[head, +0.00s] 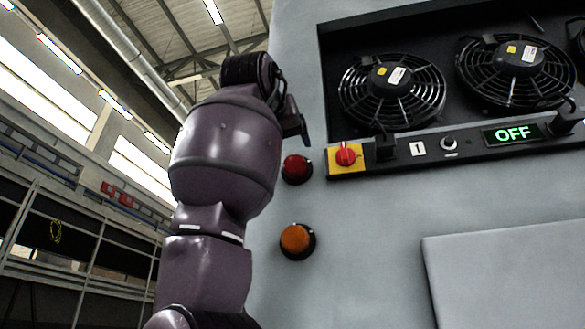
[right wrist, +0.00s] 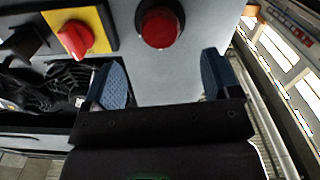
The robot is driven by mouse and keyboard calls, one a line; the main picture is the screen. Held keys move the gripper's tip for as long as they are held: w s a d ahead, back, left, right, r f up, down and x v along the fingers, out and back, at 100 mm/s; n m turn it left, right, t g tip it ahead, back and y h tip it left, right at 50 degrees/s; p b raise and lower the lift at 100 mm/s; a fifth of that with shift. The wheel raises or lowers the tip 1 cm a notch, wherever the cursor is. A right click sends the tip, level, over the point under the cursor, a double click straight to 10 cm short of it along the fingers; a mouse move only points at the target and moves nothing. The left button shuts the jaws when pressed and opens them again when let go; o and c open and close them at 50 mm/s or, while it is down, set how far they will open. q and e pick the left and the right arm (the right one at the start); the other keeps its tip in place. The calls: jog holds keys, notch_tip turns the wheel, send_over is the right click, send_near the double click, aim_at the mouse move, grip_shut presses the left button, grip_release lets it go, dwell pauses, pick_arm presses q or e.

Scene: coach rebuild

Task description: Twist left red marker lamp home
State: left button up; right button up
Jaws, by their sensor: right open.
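The red marker lamp (head: 296,169) is a round red dome in a black ring on the grey coach panel, above an orange lamp in the head view. In the right wrist view the red lamp (right wrist: 160,26) lies beyond the fingertips, roughly in line with the gap between them. My right gripper (head: 301,127) is just above the red lamp in the head view, largely hidden behind its own wrist. In the right wrist view its two blue-padded fingers (right wrist: 165,80) are spread and empty, apart from the lamp. My left gripper is not in view.
The orange lamp (head: 297,241) sits below the red one. A red rotary switch on a yellow plate (head: 346,157) is close at right, under a recess with fans (head: 391,90). A display (head: 511,133) reads OFF. A raised panel (head: 510,275) stands lower right.

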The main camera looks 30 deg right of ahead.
aim_at(293, 162)
jog(key=p+x, duration=0.1)
jog(key=x, duration=0.6)
jog(key=shift+p, duration=0.3)
jog(key=c, duration=0.9)
